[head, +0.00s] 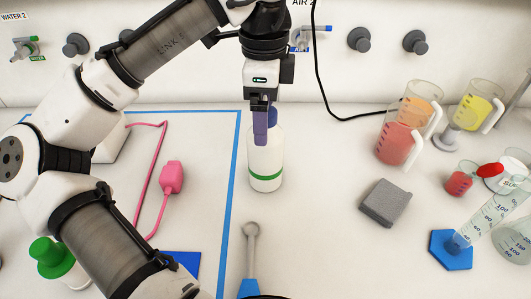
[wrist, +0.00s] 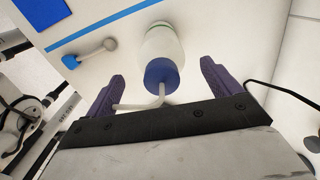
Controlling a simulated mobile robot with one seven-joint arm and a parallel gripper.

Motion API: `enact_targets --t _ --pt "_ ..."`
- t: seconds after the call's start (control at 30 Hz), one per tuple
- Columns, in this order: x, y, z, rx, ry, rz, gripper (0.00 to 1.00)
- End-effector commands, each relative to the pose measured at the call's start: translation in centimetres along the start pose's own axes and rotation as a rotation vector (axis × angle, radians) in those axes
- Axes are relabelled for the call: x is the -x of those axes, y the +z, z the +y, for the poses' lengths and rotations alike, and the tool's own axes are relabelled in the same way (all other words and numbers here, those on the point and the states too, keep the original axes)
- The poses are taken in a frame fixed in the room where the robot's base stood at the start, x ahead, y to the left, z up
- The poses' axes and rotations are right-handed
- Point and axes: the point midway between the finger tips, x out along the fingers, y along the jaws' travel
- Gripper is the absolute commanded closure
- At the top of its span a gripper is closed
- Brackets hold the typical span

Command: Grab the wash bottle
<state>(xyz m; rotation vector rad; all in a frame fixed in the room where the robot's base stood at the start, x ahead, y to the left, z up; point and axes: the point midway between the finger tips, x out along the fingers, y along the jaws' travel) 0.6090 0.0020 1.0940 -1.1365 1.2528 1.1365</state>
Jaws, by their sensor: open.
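The wash bottle (head: 265,165) is white with a green band and stands upright on the bench, just right of the blue tape line. Its blue cap (head: 272,115) is partly hidden behind my gripper (head: 260,128) in the head view. In the wrist view the bottle (wrist: 163,42) shows its blue cap (wrist: 163,75) and a bent pale spout (wrist: 150,103) reaching toward the gripper's base. My gripper (wrist: 163,82) is open there, its purple fingers apart on either side of the cap, with gaps on both sides.
Right of the bottle are a grey block (head: 385,203), a red beaker (head: 396,142), orange and yellow beakers, and a tilted cylinder (head: 490,215) on a blue base. A spoon-like tool (head: 250,245) lies in front. A pink device (head: 172,177) and a green-capped bottle (head: 50,258) are left.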

Motion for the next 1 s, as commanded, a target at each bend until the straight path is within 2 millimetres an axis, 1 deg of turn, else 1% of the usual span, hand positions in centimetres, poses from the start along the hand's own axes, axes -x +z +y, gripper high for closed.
enact_targets --t 0.03,0.2,0.3,0.57,0.67,1.0 --pt "-0.8 -0.1 0.0 -0.004 0.003 0.003 0.11" --pt "-3.1 -0.2 -0.1 0.001 0.002 0.001 0.11" --pt "-4.0 -0.2 -0.1 0.002 0.002 0.001 0.11" --pt "-4.3 -0.2 -0.1 0.001 0.000 0.001 0.11" --pt "-4.3 -0.2 -0.1 0.001 0.000 0.001 0.22" --pt "-4.3 -0.2 -0.1 0.001 0.000 0.001 0.67"
